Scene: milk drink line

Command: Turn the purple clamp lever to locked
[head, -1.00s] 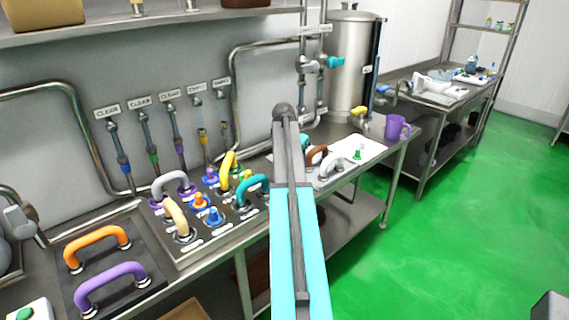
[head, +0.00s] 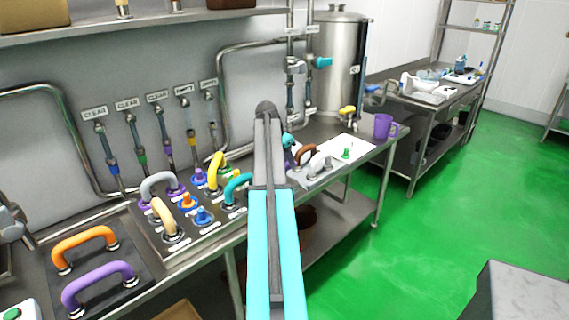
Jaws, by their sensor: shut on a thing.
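I cannot make out for sure which purple part is the clamp lever. A purple U-shaped handle (head: 98,287) stands on the dark plate at the lower left, beside an orange one. Small purple knobs (head: 198,177) show on the steel panel with several coloured handles. My cyan and grey arm (head: 274,235) rises through the middle of the head view and covers part of the bench. My gripper is hidden from view, so what it holds does not show.
The steel bench runs along the wall, with labelled hoses above. A white sheet (head: 343,148), purple mug (head: 383,126) and steel tank (head: 337,65) are toward its far end. A grey block (head: 520,294) stands at lower right. Green floor (head: 440,230) is open between.

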